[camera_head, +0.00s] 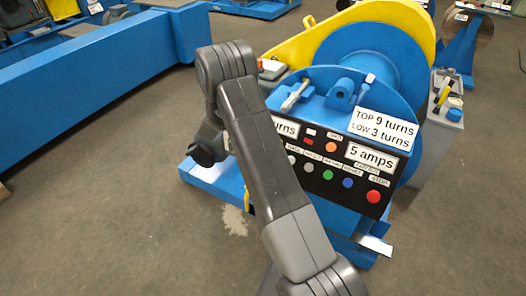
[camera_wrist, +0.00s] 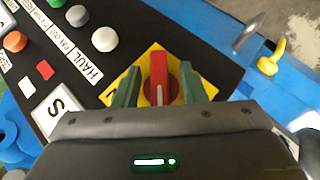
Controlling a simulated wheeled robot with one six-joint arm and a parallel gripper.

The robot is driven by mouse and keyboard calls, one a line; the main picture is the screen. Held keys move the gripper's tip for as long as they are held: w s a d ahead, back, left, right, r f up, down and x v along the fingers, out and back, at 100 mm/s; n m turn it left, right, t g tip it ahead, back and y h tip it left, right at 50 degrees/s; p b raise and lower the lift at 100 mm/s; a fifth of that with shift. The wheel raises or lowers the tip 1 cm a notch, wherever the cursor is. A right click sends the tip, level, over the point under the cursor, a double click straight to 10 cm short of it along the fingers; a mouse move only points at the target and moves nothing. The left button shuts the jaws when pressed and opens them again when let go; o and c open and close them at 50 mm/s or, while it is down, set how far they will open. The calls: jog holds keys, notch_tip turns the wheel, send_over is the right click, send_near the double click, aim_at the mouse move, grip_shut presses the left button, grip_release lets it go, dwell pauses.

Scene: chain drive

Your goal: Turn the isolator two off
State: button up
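A red rotary switch (camera_wrist: 161,76) on a yellow square plate (camera_wrist: 147,57) sits on the black control panel in the wrist view. It looks like an isolator, but no label naming it as two is readable. Its red handle bar runs roughly up and down in that view. My gripper (camera_wrist: 159,82) has its green fingers on either side of the handle, with gaps between them and the bar. It is open and holds nothing. In the head view my arm hides the switch and the gripper.
The black panel (camera_head: 318,178) carries several buttons, including a red one (camera_head: 373,196) and a green one (camera_head: 328,175). A blue machine drum (camera_head: 375,65) stands behind it.

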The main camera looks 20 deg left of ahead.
jog(key=v, duration=1.4)
jog(key=shift+d, duration=0.1)
jog(key=x, duration=1.4)
